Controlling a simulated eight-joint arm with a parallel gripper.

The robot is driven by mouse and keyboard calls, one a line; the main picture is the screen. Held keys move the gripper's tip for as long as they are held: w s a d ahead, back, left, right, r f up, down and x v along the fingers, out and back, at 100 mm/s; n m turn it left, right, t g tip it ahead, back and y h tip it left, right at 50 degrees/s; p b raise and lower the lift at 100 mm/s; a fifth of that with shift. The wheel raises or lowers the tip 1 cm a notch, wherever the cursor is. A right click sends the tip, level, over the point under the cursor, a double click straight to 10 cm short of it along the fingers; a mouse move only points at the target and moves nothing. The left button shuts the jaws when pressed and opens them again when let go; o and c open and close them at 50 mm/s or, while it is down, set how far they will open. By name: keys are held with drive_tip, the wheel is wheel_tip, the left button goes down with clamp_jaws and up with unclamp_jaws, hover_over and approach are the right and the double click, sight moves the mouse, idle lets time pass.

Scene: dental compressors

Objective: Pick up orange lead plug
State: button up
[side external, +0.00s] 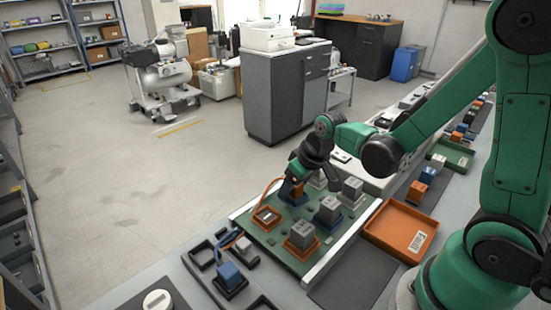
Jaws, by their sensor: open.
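The orange lead plug (289,189) is a small orange block at the far left part of the green board (262,238), over a blue base. Its orange cable arcs left and down to an orange-rimmed socket (267,215). My gripper (300,172) is open, pointing down right over the plug. The fingertips look very close to the plug's top and partly hide it. I cannot tell whether they touch it or stand around it.
Grey blocks on orange and blue bases (301,234) stand on the board close by. A blue plug (230,274) with a blue cable sits at the front left. An orange tray (399,229) lies right of the board. Open floor lies behind the bench at left.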

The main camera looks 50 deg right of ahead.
clamp_jaws()
drive_tip(key=shift+r, duration=0.1)
